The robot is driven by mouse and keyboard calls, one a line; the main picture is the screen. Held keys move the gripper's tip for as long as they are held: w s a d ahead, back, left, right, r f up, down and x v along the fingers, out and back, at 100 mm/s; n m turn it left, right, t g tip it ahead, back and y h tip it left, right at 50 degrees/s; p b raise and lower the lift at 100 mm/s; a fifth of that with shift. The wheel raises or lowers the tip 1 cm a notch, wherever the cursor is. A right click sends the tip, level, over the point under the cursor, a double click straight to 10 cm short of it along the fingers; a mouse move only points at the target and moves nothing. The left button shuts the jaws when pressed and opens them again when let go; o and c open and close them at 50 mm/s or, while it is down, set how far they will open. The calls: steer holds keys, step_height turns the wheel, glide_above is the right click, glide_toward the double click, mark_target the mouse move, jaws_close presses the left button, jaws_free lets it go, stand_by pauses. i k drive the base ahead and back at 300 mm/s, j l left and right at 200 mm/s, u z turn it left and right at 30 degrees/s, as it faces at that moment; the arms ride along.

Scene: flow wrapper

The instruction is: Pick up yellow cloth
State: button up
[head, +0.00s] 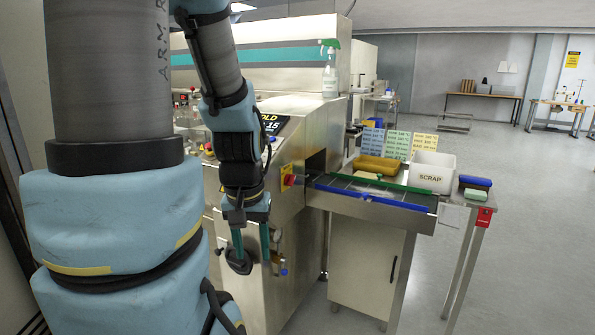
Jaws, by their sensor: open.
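A mustard-yellow, low, rounded thing (377,165) lies at the back of the steel outfeed table, beyond the dark conveyor. It is the only clearly yellow item there that could be the cloth, but it is too small to tell its fabric. A small pale cream piece (368,175) lies just in front of it. My gripper (256,262) hangs pointing down at the left, in front of the machine. Its fingers are apart with nothing between them. It is well left of the yellow thing, below table height in the picture and not touching it.
The conveyor (345,186) has a blue front rail (375,198) and a green rail. A white SCRAP bin (432,172) stands right of the yellow thing; blue and green items (475,187) lie farther right. A red-yellow switch (289,181) juts from the machine. Floor at right is clear.

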mark_target(371, 176)
steer(key=u, duration=0.9)
steer(key=i+l, duration=0.1)
steer(key=l, duration=0.9)
steer(key=i+l+u, duration=0.1)
steer(key=l, duration=0.95)
steer(key=i+l, duration=0.1)
steer(key=l, duration=0.9)
